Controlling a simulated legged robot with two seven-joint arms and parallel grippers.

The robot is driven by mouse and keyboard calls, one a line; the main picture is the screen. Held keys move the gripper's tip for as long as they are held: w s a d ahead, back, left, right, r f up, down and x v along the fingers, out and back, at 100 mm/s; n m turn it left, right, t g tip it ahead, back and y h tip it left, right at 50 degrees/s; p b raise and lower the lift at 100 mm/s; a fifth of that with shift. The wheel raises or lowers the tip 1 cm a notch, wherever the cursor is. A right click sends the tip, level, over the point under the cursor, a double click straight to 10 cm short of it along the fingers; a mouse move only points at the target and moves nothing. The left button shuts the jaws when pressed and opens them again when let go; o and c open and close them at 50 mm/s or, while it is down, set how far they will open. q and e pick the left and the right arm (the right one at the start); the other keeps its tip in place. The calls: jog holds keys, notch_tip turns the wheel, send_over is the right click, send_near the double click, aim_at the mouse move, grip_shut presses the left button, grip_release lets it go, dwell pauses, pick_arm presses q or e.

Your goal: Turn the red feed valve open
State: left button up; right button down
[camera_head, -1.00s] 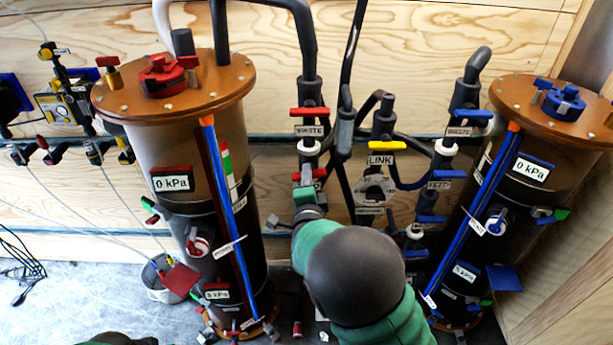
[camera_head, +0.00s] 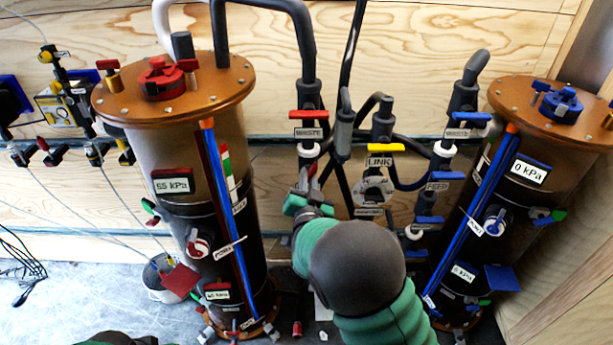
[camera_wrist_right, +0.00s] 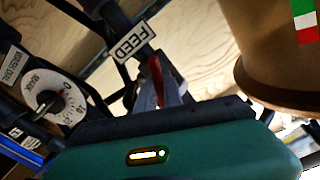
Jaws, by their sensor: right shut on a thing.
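The red feed valve's handle (camera_wrist_right: 156,76) shows in the right wrist view as a narrow red bar below the FEED label (camera_wrist_right: 133,42). My right gripper (camera_wrist_right: 163,92) is shut on this handle, with its grey fingers around it. In the head view my right gripper (camera_head: 307,184) reaches up to the pipe right of the red-lidded tank, and only a sliver of the red handle (camera_head: 314,171) shows there. The handle lies nearly along the pipe. The valve body is mostly hidden by my gripper and arm. My left gripper is not in view.
The left tank (camera_head: 180,150) shows 55 kPa on its upper display (camera_head: 173,186). The right tank (camera_head: 560,190) shows 0 kPa. Above my gripper is the red WASTE handle (camera_head: 309,114). The yellow LINK handle (camera_head: 384,147) and a round dial (camera_head: 374,188) stand close on the right.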

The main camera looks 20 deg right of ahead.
jog(key=n, duration=0.1)
jog(key=n+p, duration=0.1)
jog(key=n, duration=0.2)
jog(key=shift+d+r+n+p, duration=0.15)
jog(key=shift+r+n+p, duration=0.15)
jog(key=shift+n, duration=0.1)
dwell(0.4)
jog(key=c, duration=1.5)
grip_release()
jog(key=shift+f, duration=0.1)
jog(key=shift+f, duration=0.15)
